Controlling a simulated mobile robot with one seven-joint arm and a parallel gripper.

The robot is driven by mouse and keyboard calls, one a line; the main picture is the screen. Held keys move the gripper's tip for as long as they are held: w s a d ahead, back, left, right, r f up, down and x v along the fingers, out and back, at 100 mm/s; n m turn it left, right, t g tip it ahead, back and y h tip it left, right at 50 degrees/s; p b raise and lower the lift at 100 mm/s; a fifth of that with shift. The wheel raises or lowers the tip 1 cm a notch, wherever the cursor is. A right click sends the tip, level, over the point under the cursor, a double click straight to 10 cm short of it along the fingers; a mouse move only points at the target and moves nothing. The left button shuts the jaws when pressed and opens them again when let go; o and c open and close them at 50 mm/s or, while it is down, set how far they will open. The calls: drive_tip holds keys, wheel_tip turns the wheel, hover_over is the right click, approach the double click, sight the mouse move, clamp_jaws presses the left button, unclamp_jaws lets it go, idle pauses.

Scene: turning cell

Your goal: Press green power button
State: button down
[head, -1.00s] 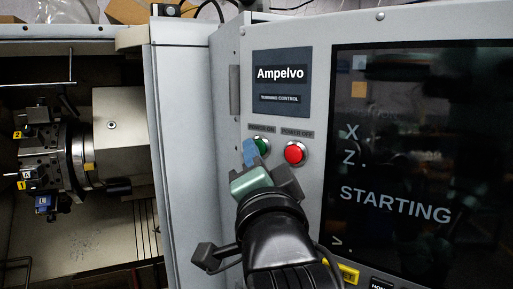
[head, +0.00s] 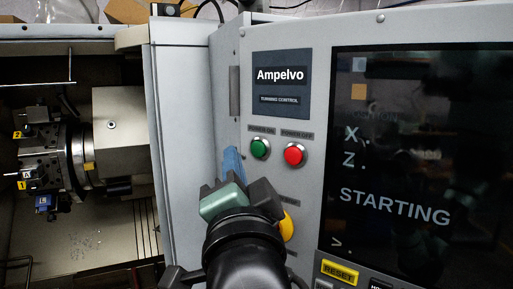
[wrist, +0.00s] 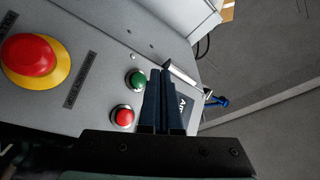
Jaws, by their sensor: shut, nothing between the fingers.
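The green power button (head: 259,148) sits under the POWER ON label on the control panel, left of the red power-off button (head: 294,154). My gripper (head: 233,158) is shut and empty, with its blue fingertips below and left of the green button in the head view. The button face is uncovered there. In the wrist view the green button (wrist: 136,79) shows just left of the shut fingers (wrist: 165,78), with the red button (wrist: 122,116) nearer. The fingers look apart from the green button. The screen (head: 420,150) reads STARTING.
A red and yellow emergency stop (wrist: 28,57) is on the panel; its yellow part (head: 287,226) shows behind my gripper. A yellow RESET key (head: 340,272) lies below the screen. The open lathe chamber with its tool turret (head: 45,165) is at the left.

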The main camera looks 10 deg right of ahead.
drive_tip(key=shift+s+a, duration=0.8)
drive_tip(key=shift+s, duration=0.05)
drive_tip(key=s+r+n+t+b, duration=0.3)
drive_tip(key=s+n, duration=0.2)
drive_tip(key=s, duration=0.1)
drive_tip(key=s+r+n+t+b, duration=0.3)
drive_tip(key=s+n, duration=0.3)
drive_tip(key=shift+s+d+t+h+b, duration=0.25)
drive_tip(key=shift+d+t+h+b, duration=0.05)
drive_tip(key=shift+t+h+b, duration=0.1)
drive_tip(key=shift+f, duration=0.1)
